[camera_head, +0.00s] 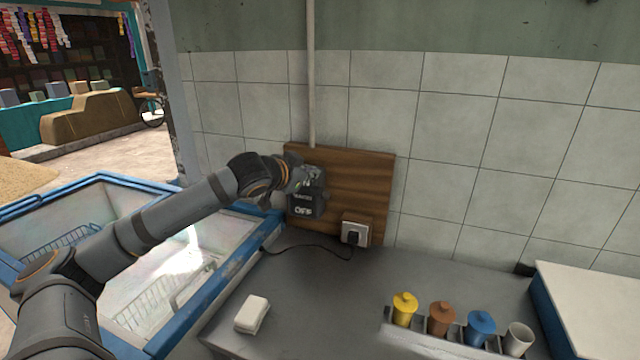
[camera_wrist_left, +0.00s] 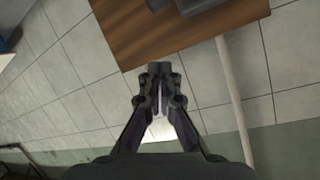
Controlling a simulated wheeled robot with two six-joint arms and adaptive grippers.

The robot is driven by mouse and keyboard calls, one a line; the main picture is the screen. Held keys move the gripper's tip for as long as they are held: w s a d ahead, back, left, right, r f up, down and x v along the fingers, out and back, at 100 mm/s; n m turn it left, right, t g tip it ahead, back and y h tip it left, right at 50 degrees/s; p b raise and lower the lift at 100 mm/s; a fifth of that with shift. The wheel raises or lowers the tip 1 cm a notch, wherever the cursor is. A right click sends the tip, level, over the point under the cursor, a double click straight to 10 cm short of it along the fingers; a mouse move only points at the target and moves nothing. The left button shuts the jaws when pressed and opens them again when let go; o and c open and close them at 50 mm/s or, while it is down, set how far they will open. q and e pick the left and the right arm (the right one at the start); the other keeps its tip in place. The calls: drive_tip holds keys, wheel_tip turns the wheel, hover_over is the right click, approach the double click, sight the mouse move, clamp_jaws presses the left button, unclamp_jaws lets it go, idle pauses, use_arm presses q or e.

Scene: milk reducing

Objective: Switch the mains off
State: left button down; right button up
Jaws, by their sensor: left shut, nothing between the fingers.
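The mains switch (camera_head: 304,207) is a dark box on a brown wooden board (camera_head: 362,180) fixed to the tiled wall. Its lower face reads "OFF". My left gripper (camera_head: 314,176) is shut and empty at the top of the box, in front of the board, and hides the box's upper part. I cannot tell whether it touches the box or where the lever stands. In the left wrist view the shut fingers (camera_wrist_left: 161,72) show near the edge of the board (camera_wrist_left: 150,40); a dark part, probably the box, is cut off at the top. My right gripper is not in view.
A socket with a black plug (camera_head: 354,233) sits low on the board, its cable trailing over the grey counter (camera_head: 300,300). A white block (camera_head: 252,314) and several coloured canisters (camera_head: 441,318) stand on it. An open blue-rimmed freezer (camera_head: 235,262) lies below my arm. A pipe (camera_head: 311,80) runs above the board.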

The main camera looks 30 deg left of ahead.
use_arm(q)
drive_tip(key=w+p, duration=0.2)
drive_tip(key=p, duration=0.4)
hover_over(320, 190)
drive_tip(key=w+d, duration=0.1)
drive_tip(key=w, duration=0.2)
wheel_tip(320, 190, down, 3)
drive_tip(key=s+f, duration=0.1)
drive_tip(key=s+a+f, duration=0.1)
drive_tip(key=shift+s+f+p, duration=0.35)
drive_tip(key=shift+f+p, duration=0.05)
drive_tip(key=shift+s+a+f, duration=0.1)
drive_tip(key=shift+s+f, duration=0.1)
drive_tip(key=shift+s, duration=0.15)
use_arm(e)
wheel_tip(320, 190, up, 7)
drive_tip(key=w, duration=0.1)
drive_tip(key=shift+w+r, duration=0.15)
use_arm(q)
drive_tip(key=shift+w+f, duration=0.15)
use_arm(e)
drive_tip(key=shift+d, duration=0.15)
